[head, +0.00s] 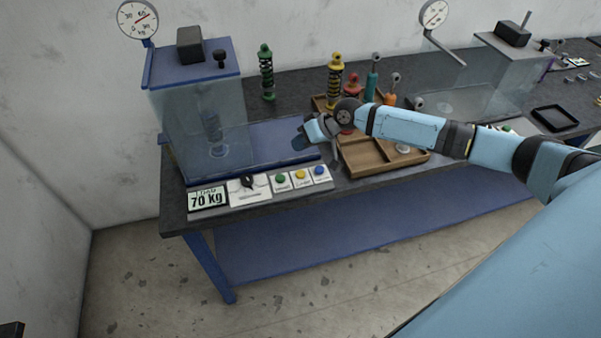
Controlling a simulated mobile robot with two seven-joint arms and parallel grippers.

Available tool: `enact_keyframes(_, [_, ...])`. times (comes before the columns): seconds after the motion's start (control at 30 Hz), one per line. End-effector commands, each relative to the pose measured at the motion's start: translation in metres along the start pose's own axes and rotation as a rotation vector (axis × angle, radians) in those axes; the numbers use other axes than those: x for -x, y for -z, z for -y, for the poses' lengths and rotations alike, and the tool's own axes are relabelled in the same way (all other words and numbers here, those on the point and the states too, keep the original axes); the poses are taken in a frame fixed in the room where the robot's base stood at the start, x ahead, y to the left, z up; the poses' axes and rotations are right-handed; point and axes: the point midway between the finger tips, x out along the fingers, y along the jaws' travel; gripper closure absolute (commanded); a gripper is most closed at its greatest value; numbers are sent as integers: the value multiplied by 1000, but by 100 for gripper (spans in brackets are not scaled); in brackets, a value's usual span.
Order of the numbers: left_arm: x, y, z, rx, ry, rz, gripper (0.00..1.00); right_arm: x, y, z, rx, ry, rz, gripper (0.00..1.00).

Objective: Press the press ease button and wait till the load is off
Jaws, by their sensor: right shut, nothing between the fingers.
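The press (196,110) is a blue frame with a clear guard at the left of the bench; a small spring unit (213,128) stands inside it. The control panel on the bench's front edge has a display (207,198) reading 70 Kg, a black switch (248,182), and green (281,179), yellow (300,174) and blue (319,170) buttons. Their labels are too small to read. My right gripper (303,138) is shut and empty, above the bench behind the buttons, apart from them. A dark piece at the bottom-left corner may be my left gripper; its jaws cannot be made out.
A dial gauge (137,19) stands above the press. A wooden tray (372,165) lies beneath my right forearm, with coloured spring units, including a yellow one (335,75), behind. A green spring unit (266,75) stands near the press. A second press (485,75) is at the right.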

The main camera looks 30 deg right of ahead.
Motion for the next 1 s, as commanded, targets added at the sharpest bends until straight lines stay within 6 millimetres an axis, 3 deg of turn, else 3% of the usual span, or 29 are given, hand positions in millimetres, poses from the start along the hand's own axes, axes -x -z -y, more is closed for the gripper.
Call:
enact_keyframes(0.57, [-2,-3,0,-1,0,-1,57,3,4,-5,-15,-2,3,100])
enact_keyframes(1.0, [-28,-40,-2,-1,-8,-1,57,-32,-22,-31,-14,-3,3,100])
